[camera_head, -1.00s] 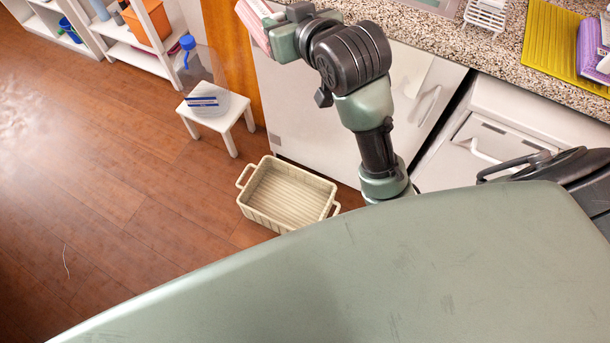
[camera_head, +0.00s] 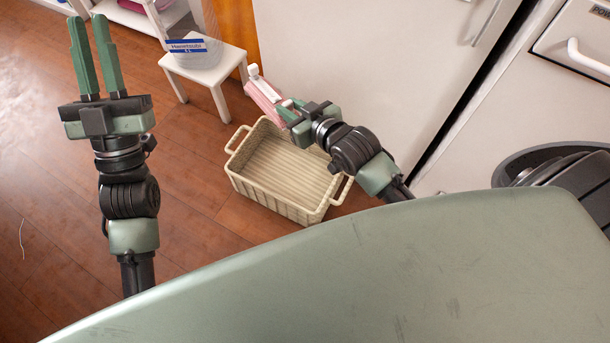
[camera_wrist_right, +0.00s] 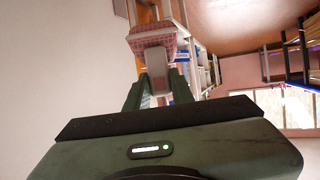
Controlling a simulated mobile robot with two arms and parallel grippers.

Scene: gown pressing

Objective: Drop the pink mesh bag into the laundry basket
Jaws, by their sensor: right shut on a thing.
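The pink mesh bag (camera_head: 268,97) is held in my right gripper (camera_head: 288,110), above the far rim of the laundry basket in the head view. The bag has a white piece at its top end. It also shows between the fingers in the right wrist view (camera_wrist_right: 152,40). The cream laundry basket (camera_head: 243,183) stands on the floor with two side handles, and its visible inside looks empty. My left gripper (camera_head: 97,60) is open and empty at the upper left, over the floor, left of the basket.
The wooden floor (camera_head: 190,220) to the left is mostly clear.

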